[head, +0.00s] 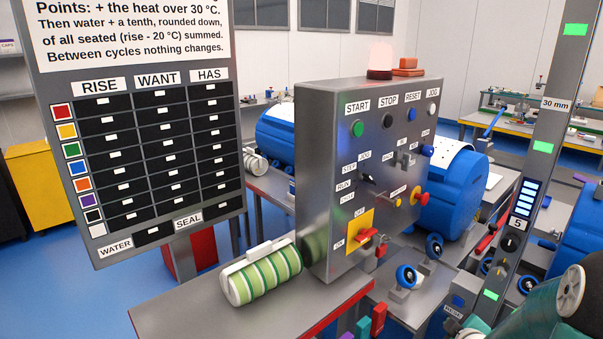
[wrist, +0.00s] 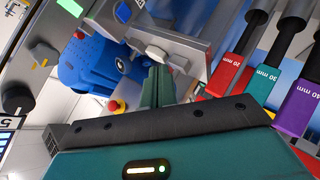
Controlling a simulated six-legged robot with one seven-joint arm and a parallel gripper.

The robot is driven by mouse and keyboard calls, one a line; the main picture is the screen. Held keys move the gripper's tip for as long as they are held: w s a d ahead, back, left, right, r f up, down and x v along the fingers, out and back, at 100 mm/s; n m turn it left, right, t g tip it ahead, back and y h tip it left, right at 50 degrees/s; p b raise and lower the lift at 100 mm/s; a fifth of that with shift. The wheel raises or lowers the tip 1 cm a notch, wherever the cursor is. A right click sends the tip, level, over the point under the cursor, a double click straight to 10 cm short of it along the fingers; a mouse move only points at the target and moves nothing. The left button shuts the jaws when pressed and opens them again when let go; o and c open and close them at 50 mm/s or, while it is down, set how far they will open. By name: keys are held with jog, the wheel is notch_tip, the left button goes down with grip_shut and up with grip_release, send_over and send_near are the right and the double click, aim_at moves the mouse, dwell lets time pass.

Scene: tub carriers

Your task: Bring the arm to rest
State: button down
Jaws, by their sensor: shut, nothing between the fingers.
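My gripper (wrist: 158,86) shows in the wrist view, its narrow green fingers together beyond the dark edge of the teal wrist housing. It is shut and holds nothing. Past the fingertips are a grey plate and a blue rounded body (wrist: 92,62); the distance to them is hard to judge. In the head view a teal part of my arm fills the lower right corner; the fingertips do not show there.
A grey control box (head: 340,190) with buttons and a lit red lamp (head: 380,57) stands mid-view. A green-striped roll (head: 262,275) lies on the bench (head: 200,315). Coloured size-marked handles (wrist: 258,85) are right of my gripper. A grey post (head: 550,130) stands at right.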

jog(key=s+a+r+m+g, duration=0.3)
jog(key=s+a+r+m, duration=0.15)
jog(key=a+r, duration=0.8)
jog(key=s+a+r+m+g+y, duration=0.1)
jog(key=s+a+r, duration=0.3)
jog(key=s+a, duration=0.2)
jog(key=s+a+r+m+g+y, duration=0.1)
jog(key=s+a+r, duration=0.3)
jog(key=s, duration=0.5)
jog(key=a+m, duration=0.1)
jog(key=a, duration=0.1)
jog(key=shift+s+a+g, duration=0.3)
jog(key=shift+a+g, duration=0.1)
jog(key=shift+r+m, duration=0.1)
jog(key=shift+m, duration=0.15)
